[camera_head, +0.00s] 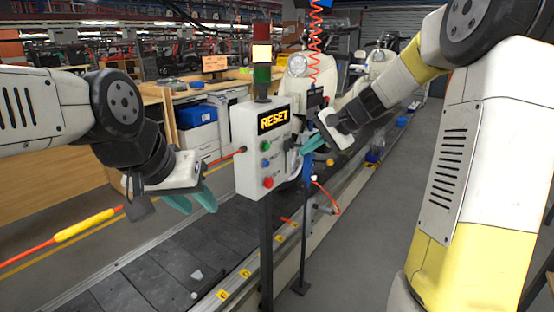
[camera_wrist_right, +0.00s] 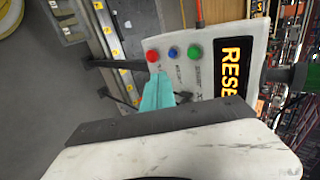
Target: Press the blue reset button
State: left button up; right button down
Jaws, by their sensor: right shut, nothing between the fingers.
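A pale control box (camera_head: 243,175) on a dark post has a lit RESET display (camera_head: 273,119). Below the display are a green button (camera_head: 265,146), the blue button (camera_head: 265,162) and a red button (camera_head: 268,183). The blue button (camera_wrist_right: 173,52) lies between red and green in the right wrist view. My right gripper (camera_head: 306,147) is shut and empty, to the right of the box. Its teal fingertips (camera_wrist_right: 158,88) show just short of the blue button in the wrist view; contact is not visible. My left gripper (camera_head: 199,210) is open and empty, left of the box.
A light tower (camera_head: 262,72) stands on the box. The dark slat conveyor (camera_head: 165,262) runs behind the post. A coiled red hose (camera_head: 315,45) hangs near my right gripper. A red and yellow cord (camera_head: 85,227) stretches at left. Grey floor is free at right.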

send_near(268, 165)
notch_tip(268, 165, down, 4)
jog(key=shift+w+a, duration=0.6)
jog(key=shift+a, duration=0.3)
jog(key=shift+w+a, duration=0.65)
jog(key=shift+a, duration=0.25)
